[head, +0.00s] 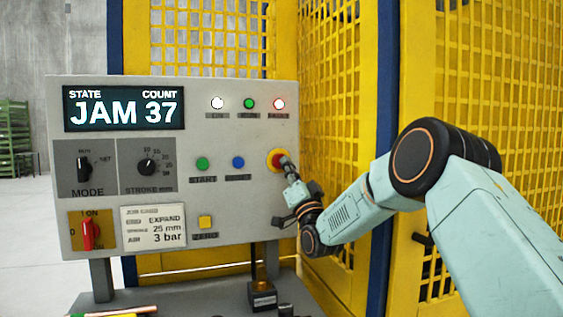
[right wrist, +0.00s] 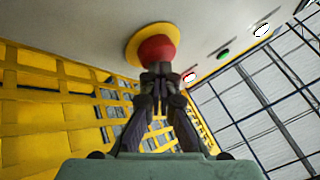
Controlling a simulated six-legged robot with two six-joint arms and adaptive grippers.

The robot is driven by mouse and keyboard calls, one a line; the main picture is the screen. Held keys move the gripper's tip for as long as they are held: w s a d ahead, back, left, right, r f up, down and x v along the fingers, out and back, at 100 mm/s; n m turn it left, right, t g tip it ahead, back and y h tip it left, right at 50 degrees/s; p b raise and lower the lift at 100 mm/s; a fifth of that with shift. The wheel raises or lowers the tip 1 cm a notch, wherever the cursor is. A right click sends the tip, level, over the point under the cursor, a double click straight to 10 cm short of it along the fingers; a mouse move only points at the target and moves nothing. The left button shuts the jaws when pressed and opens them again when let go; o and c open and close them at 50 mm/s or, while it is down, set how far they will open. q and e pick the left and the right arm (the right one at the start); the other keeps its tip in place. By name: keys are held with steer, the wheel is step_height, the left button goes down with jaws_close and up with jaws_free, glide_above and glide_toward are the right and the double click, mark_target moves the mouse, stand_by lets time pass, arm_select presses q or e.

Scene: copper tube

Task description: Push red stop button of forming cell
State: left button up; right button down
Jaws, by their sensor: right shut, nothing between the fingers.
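The red stop button (head: 277,158) sits on a yellow round base at the right side of the grey control panel (head: 120,88). My right gripper (head: 287,165) is shut and empty, with its fingertips at the button's lower right in the head view. In the right wrist view the red button (right wrist: 156,49) on its yellow disc is straight ahead, and the fingertips (right wrist: 160,70) overlap its lower edge. I cannot tell whether they touch it or whether the button is pressed in. The panel's screen (head: 124,108) reads JAM 37. My left gripper is not in view.
A green button (head: 202,164), a blue button (head: 238,162) and a yellow button (head: 205,222) are on the panel, with a red-handled switch (head: 90,234) at lower left. The red lamp (head: 279,104) is above the stop button. Yellow mesh guarding (head: 340,120) stands behind.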

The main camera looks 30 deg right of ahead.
stand_by(0.7)
steer(key=shift+w+d+b, duration=0.1)
steer(key=shift+w+b, duration=0.2)
steer(key=shift+b, duration=0.15)
steer(key=shift+f, duration=0.25)
steer(key=s, duration=0.1)
steer(key=s+a, duration=0.1)
steer(key=s, duration=0.3)
steer(key=shift+s+a+f, duration=0.1)
steer(key=shift+s+a, duration=0.15)
stand_by(0.4)
